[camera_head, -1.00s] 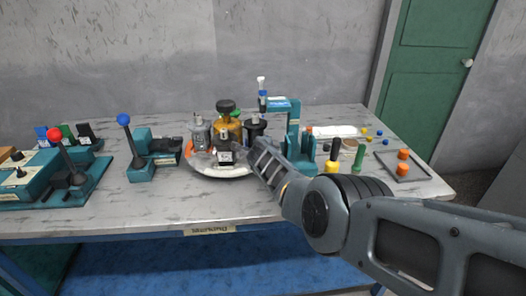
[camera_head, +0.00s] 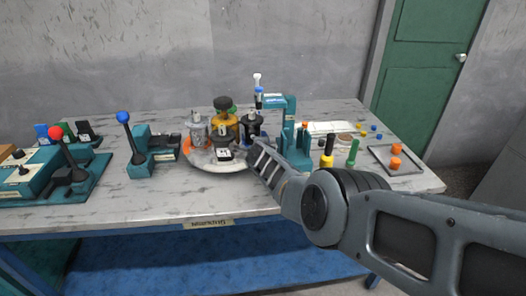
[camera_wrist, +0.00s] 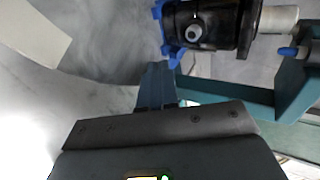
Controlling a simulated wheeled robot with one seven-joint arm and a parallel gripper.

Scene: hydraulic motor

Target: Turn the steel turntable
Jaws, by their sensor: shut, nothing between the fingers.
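The steel turntable (camera_head: 224,168) is a round, pale disc in the middle of the table. It carries several parts: a grey motor (camera_head: 196,130), an amber one with a dark cap (camera_head: 224,124), a black one (camera_head: 250,128) and a small dark block with a white top (camera_head: 225,154). My gripper (camera_head: 262,150) is at the turntable's right edge. The wrist view shows its fingers (camera_wrist: 157,85) together and empty, close to the black motor (camera_wrist: 212,25) with its blue base. Whether the fingers touch the disc or the motor is unclear.
A teal press (camera_head: 292,130) stands just right of my gripper. A blue-knobbed lever unit (camera_head: 141,158) is left of the turntable, and a red-knobbed one (camera_head: 66,175) further left. Pegs and a tray (camera_head: 397,160) lie right. The table front is clear.

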